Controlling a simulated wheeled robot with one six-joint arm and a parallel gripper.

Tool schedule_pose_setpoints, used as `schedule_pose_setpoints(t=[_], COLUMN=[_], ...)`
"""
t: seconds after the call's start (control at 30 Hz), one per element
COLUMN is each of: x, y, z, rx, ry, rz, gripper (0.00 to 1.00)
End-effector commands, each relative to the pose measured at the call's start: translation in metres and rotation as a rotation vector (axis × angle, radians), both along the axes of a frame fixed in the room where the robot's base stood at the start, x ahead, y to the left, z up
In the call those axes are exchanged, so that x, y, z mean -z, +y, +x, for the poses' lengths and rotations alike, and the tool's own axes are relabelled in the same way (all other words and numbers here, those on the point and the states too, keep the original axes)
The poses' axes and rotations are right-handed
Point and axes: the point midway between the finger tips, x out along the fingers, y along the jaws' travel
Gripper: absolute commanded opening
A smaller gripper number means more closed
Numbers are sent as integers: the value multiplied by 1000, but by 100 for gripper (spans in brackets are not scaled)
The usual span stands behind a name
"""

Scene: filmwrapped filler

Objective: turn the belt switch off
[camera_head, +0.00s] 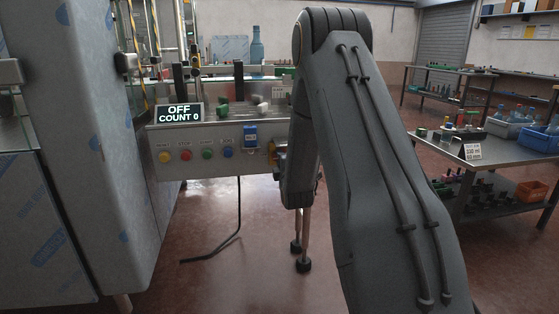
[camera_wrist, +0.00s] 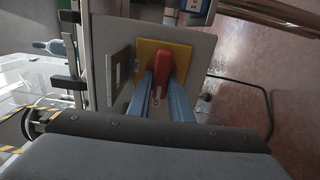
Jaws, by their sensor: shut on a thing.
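The belt switch is a red handle (camera_wrist: 161,64) on a yellow plate (camera_wrist: 180,52), fixed to a grey panel, in the wrist view. My gripper (camera_wrist: 164,80) has its two blue-grey fingers shut on the red handle, one on either side. The fingers partly cover the handle and the lower part of the plate. In the head view my arm hides most of the switch, and only a bit of yellow-orange shows at the arm's edge. A display (camera_head: 179,114) on the machine reads OFF and COUNT 0.
The control panel (camera_head: 210,147) carries several coloured buttons and a blue device (camera_head: 250,136). A large wrapped metal cabinet (camera_head: 95,130) stands at the left. A side table (camera_head: 495,148) with blue bins (camera_head: 505,129) is at the right. A black cable (camera_head: 222,246) hangs to the floor.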

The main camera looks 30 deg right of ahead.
Motion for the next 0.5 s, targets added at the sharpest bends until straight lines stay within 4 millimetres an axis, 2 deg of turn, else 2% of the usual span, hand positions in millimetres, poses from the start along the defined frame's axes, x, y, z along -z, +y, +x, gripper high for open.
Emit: schedule_pose_setpoints(t=[0.23,0.27,0.37,0.5], x=[0,0,0,0], y=[2,2,1,0], z=[1,1,1,0], rx=[-4,-4,-3,-1], ry=[0,0,1,0], rz=[-2,-2,-2,-1], gripper=[0,20,37,38])
